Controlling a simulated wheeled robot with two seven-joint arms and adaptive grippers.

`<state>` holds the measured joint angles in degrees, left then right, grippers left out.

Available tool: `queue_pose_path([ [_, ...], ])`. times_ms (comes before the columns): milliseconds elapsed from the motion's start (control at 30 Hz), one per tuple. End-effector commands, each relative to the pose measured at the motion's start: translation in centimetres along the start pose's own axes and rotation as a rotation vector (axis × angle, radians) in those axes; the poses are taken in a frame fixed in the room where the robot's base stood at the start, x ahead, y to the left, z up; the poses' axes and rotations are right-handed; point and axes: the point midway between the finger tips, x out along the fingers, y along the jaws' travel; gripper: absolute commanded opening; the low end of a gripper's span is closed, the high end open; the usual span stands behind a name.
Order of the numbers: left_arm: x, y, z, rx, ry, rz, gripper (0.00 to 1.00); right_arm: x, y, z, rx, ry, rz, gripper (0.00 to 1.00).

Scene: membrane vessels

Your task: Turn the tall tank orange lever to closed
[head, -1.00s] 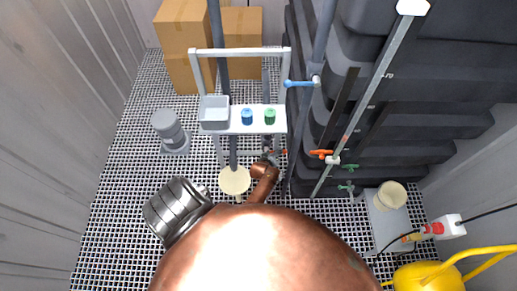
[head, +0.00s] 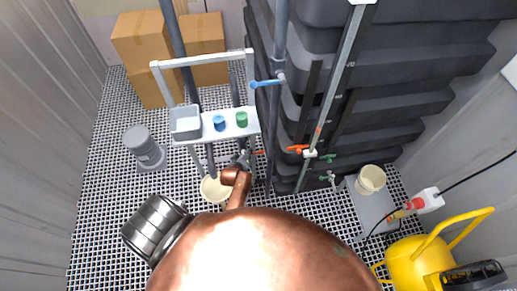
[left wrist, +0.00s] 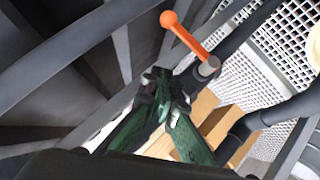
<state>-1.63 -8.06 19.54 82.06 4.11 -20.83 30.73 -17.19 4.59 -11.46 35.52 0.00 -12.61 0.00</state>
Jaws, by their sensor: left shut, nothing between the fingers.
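In the left wrist view an orange lever (left wrist: 185,35) with a ball end slants down to the right to a grey round pivot on a dark pipe. My left gripper (left wrist: 160,80) has dark green fingers, shut with nothing between them; its tips are below the lever and look apart from it. In the head view an orange lever (head: 297,149) lies roughly level by a white fitting at the thin upright tube beside the tall dark ribbed tank (head: 400,90). My right gripper is not seen.
A white rack (head: 235,127) holds blue and green cups. A blue-handled valve (head: 265,83) and green levers sit near the tank.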

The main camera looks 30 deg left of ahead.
Motion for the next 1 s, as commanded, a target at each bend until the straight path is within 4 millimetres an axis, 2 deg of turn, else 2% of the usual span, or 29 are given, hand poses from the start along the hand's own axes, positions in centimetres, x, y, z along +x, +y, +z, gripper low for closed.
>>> queue_pose_path([
  [33, -1.1, -0.3, 4.2, -0.032, -0.045, -0.01, 0.0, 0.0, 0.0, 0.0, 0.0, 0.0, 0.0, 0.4],
  [467, -0.7, -0.4, 4.4, -0.032, -0.048, -0.011, 0.0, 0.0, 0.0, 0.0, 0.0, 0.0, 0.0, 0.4],
  [1000, 5.9, -0.2, 4.0, -0.031, -0.041, -0.009, 0.0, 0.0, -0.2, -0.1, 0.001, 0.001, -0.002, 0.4],
])
